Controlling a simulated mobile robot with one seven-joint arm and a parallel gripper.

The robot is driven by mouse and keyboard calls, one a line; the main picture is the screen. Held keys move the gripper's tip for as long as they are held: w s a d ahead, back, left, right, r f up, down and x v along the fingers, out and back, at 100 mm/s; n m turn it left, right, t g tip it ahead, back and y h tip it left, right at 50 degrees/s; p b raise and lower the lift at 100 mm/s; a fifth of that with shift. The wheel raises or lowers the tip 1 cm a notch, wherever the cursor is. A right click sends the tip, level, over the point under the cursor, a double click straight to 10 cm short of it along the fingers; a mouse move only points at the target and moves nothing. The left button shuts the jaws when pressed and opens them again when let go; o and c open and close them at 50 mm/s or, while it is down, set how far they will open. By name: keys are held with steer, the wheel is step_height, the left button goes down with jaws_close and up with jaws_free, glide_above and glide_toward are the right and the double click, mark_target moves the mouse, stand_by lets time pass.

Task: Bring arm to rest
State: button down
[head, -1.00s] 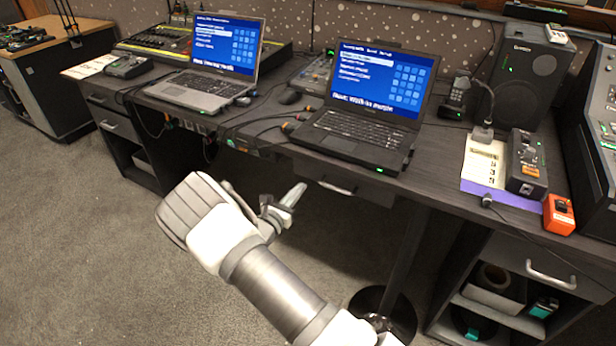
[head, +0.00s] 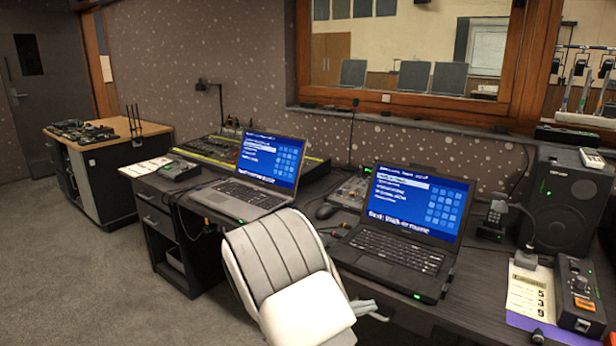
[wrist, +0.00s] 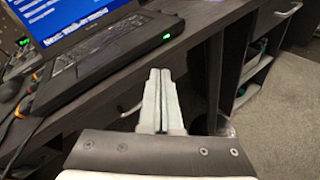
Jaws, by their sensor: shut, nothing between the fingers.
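My gripper shows in the wrist view (wrist: 160,100) with its two grey fingers side by side, shut and empty. It is in front of the desk's edge, near the corner of the black laptop. In the head view my arm's pale wrist rises in front of the desk and hides part of its front. Only a bit of the gripper (head: 366,308) shows there, just below the black laptop (head: 395,262). The fingertips are hard to make out in that view.
The dark desk (head: 480,290) carries a grey laptop (head: 240,200), a lighting console (head: 215,148), a speaker (head: 566,205) and a black control box (head: 580,290). A wooden-topped cabinet (head: 95,165) stands at the left. The carpet (head: 85,270) at the left is clear.

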steer(key=s+d+r+m+g+y, duration=0.55)
steer(key=s+r+m, duration=0.45)
steer(key=s, duration=0.3)
steer(key=s+a+r+m+t+y, duration=0.2)
steer(key=s+r+m+y, duration=0.25)
steer(key=s, duration=0.35)
steer(key=s+a+r+m+t+y, duration=0.25)
steer(key=s+r+m, duration=0.25)
steer(key=s, duration=0.3)
step_height(320, 180, up, 19)
steer(key=p, duration=1.9)
steer(key=shift+y, duration=0.35)
steer(key=shift+s+a+f+n, duration=0.1)
steer(key=shift+f+n, duration=0.05)
steer(key=shift+n, duration=0.1)
